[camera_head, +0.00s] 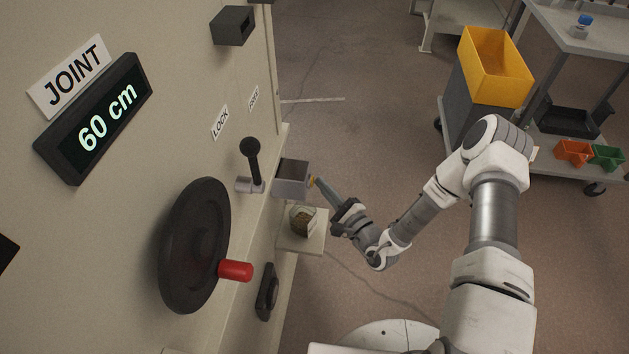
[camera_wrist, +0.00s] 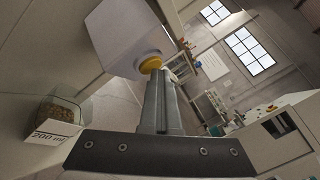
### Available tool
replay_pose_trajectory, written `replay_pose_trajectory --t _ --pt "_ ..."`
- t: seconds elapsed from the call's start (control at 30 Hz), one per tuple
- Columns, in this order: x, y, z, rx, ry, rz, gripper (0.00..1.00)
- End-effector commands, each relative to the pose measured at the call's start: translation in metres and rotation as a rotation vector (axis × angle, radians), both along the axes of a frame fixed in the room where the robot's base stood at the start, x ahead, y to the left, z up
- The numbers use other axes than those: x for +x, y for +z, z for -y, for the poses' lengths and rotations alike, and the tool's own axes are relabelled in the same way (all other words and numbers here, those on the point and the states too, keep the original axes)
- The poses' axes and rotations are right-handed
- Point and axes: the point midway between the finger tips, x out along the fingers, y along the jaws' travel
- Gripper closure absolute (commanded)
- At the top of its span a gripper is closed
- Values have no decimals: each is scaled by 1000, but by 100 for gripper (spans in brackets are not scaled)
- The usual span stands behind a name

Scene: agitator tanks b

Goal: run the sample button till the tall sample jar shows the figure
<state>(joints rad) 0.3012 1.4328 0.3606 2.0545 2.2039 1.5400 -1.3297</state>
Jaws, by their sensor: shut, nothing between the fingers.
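A grey box (camera_head: 292,179) stands out from the panel, with a small yellow button (camera_head: 312,181) on its side. The button also shows in the wrist view (camera_wrist: 150,65). My gripper (camera_head: 318,183) is shut and empty. Its fingertips are at the button; I cannot tell whether they press it. Below the box, a clear jar (camera_head: 303,221) stands on a small shelf (camera_head: 312,243) with brown grainy material in it. In the wrist view the jar (camera_wrist: 60,108) shows at the left edge, with a white label (camera_wrist: 54,132) reading "200 ml" at it.
The panel carries a display (camera_head: 95,118) reading "60 cm" under a "JOINT" sign, a black lever (camera_head: 252,155) and a black handwheel (camera_head: 195,245) with a red knob. A cart with a yellow-topped bin (camera_head: 495,68) stands at the back right. Open floor lies between.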

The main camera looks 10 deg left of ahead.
Motion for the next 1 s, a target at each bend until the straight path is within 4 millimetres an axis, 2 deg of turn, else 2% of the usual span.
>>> replay_pose_trajectory --t 0.3,0.67,1.0 --pt "-1 0 15 1 -1 0 100" --pt "0 0 18 0 -1 0 100" --pt "-1 0 51 -2 -4 1 100"
